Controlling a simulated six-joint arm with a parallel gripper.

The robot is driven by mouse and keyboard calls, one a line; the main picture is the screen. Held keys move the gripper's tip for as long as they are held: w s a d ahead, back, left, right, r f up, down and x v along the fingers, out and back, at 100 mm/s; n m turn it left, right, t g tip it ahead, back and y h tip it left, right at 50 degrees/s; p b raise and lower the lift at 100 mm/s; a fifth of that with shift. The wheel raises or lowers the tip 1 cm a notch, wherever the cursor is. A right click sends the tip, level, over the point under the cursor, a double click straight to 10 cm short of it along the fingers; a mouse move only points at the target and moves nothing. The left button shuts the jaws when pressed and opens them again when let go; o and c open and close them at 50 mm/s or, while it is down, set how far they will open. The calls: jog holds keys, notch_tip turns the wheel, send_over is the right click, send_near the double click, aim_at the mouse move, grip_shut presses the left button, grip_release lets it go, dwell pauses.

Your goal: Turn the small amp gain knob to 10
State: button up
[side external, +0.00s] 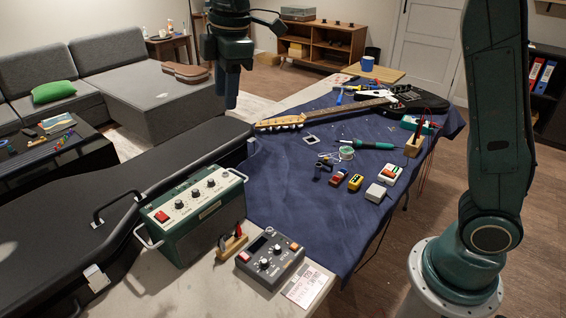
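The small green amp (198,215) stands on the near left of the table, beside the blue cloth. Its sloped top panel carries a red switch (161,216) and several dark knobs, one of them near the panel's middle (195,193). The knob labels and pointer positions are too small to read, so I cannot tell which is the gain knob. My gripper (231,98) hangs pointing down above and behind the amp, well apart from it. Its fingers look close together, but I cannot tell whether they are open or shut.
A black guitar case (90,215) lies left of the amp. A grey pedal (270,257) and a small red-and-wood item (231,242) sit to its right. A guitar (345,110), tools and small pedals lie on the blue cloth (290,215). The cloth's near middle is clear.

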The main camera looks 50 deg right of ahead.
jog(key=w+a+f+n+g, duration=0.1)
jog(key=w+a+f+n, duration=0.25)
jog(key=w+f, duration=0.2)
jog(key=n+g, duration=0.1)
jog(key=n, duration=0.3)
send_over(178, 202)
notch_tip(178, 202, down, 7)
jog(key=shift+r, duration=0.15)
notch_tip(178, 202, down, 14)
jog(key=shift+r, duration=0.1)
grip_shut()
